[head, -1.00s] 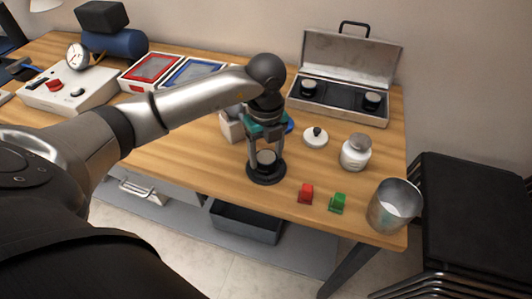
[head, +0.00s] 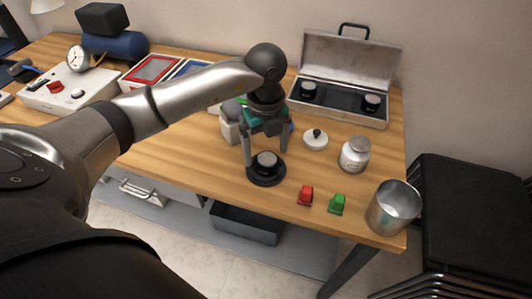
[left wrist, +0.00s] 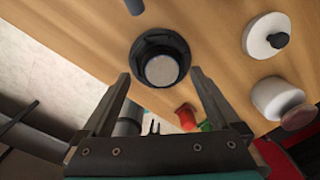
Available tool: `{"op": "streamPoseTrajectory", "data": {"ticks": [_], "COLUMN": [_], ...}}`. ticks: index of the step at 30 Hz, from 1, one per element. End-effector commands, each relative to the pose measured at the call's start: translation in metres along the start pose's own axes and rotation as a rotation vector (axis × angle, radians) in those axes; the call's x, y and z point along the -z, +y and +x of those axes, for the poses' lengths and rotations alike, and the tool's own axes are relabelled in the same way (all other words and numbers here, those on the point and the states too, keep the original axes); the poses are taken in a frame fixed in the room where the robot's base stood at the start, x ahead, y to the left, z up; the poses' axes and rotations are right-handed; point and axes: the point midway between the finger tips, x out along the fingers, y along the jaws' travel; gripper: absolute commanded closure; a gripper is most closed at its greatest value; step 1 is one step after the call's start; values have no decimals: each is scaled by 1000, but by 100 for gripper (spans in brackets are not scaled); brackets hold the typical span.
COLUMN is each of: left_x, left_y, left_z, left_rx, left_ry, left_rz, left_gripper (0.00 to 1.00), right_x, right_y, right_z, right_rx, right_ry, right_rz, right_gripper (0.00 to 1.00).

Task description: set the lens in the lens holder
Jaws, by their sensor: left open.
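The lens (head: 266,159) is a pale disc with a dark rim, seated in the round black lens holder (head: 266,177) near the table's front edge. It looks level. In the left wrist view the lens (left wrist: 162,70) shows inside the holder's dark ring (left wrist: 148,45). My left gripper (head: 267,154) is open just above the holder, one finger on each side of the lens. In the left wrist view the fingertips (left wrist: 160,77) stand apart from the lens. My right gripper is not in view.
An open case (head: 340,100) with two round dark-rimmed pieces stands at the back right. A white knobbed lid (head: 316,139), a jar (head: 355,154), a metal cup (head: 394,207), a red clip (head: 305,195) and a green clip (head: 337,204) lie to the right. Bare wood separates them.

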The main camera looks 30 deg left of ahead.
Motion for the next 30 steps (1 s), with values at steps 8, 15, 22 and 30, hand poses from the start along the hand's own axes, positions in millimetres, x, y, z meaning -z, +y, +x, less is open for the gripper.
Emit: {"op": "streamPoseTrajectory", "data": {"ticks": [8, 15, 22, 30], "left_x": [-1, 0, 0, 0], "left_y": [-1, 0, 0, 0], "left_z": [-64, -94, -99, -99], "left_rx": [4, 1, -1, 0], "left_ry": [-3, 0, 0, 0], "left_rz": [-1, -1, -1, -1], "left_gripper": [4, 4, 4, 4], "right_x": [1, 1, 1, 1], "right_y": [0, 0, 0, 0], "right_z": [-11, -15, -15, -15], "right_rx": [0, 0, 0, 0], "right_ry": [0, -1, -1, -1], "right_rz": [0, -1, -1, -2], "right_gripper": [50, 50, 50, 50]}}
